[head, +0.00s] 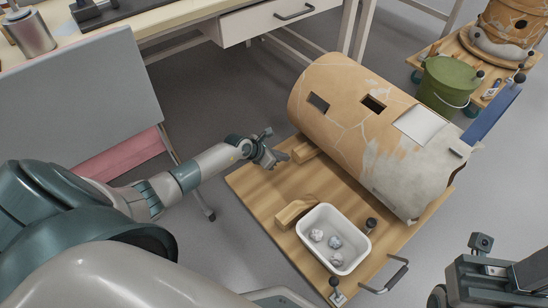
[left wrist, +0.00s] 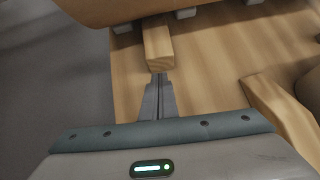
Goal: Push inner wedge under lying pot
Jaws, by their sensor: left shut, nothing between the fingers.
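The large lying pot (head: 350,115), tan with pale patches and square openings, rests on its side on a wooden board (head: 262,187). A wooden wedge (head: 304,153) lies at the pot's near left side, its far end by the pot's underside; it also shows in the left wrist view (left wrist: 158,46). My left gripper (head: 281,157) is shut and empty, its fingertips (left wrist: 158,75) at the wedge's near end, touching or almost touching. A second wedge (head: 294,211) lies nearer me, beside the white tub; it shows at right in the left wrist view (left wrist: 282,112). Part of my right arm shows at lower right, fingers unclear.
A white tub (head: 308,250) with several crumpled pieces stands on the board, with a dark knob (head: 371,224) beside it. A metal handle (head: 390,275) juts from the board's front edge. A green bucket (head: 449,85) stands beyond the pot. A grey panel (head: 80,110) stands at left.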

